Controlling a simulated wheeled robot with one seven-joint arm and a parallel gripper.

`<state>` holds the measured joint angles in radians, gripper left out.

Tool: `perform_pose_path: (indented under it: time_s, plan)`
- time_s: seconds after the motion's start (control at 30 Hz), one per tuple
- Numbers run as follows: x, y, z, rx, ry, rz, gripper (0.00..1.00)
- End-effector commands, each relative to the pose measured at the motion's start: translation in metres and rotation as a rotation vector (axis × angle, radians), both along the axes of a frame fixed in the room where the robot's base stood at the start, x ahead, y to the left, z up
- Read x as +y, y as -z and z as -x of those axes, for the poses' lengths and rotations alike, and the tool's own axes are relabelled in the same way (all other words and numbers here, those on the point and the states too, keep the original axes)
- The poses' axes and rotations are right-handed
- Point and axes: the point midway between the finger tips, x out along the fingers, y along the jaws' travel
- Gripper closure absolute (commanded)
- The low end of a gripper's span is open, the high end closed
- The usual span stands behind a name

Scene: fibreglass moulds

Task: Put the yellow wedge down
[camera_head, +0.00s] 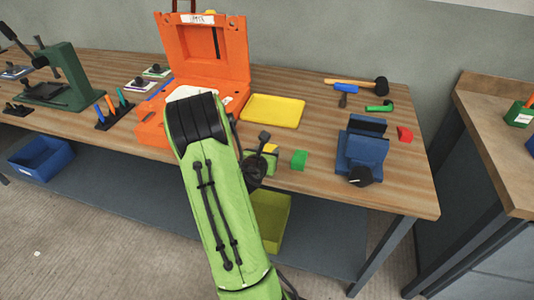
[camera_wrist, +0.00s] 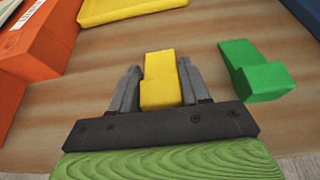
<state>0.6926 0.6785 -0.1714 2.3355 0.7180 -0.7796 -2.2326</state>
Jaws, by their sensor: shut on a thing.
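The yellow wedge (camera_wrist: 160,80) is a small stepped block between the two grey fingers of my gripper (camera_wrist: 159,88) in the wrist view. My gripper is shut on it. In the head view my green arm hides most of the gripper, and a bit of the yellow wedge (camera_head: 270,149) shows beside it, over the front part of the wooden bench (camera_head: 330,185). From these views I cannot tell whether the wedge touches the bench top. A green wedge (camera_wrist: 256,70) lies just to the right of my gripper; it also shows in the head view (camera_head: 299,160).
A yellow tray (camera_head: 273,111) lies behind my gripper. An open orange case (camera_head: 204,50) stands to the left. Bare bench lies between the green wedge and the vise.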

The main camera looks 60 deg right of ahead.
Motion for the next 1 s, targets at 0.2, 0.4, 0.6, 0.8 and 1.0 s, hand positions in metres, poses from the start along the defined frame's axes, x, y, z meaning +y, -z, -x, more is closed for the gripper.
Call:
perform_pose_path:
  time_s: [0.2, 0.4, 0.6, 0.8, 1.0]
  plan:
    - [-0.001, -0.058, 0.0, -0.005, 0.002, 0.005, 0.84]
    - [0.0, -0.095, 0.0, -0.003, 0.001, 0.004, 0.84]
    - [0.0, -0.1, 0.0, -0.001, -0.001, 0.001, 0.84]
    - [0.0, -0.098, 0.0, -0.001, 0.0, 0.001, 0.84]
    - [0.012, -0.089, -0.024, 0.004, -0.073, -0.002, 0.84]
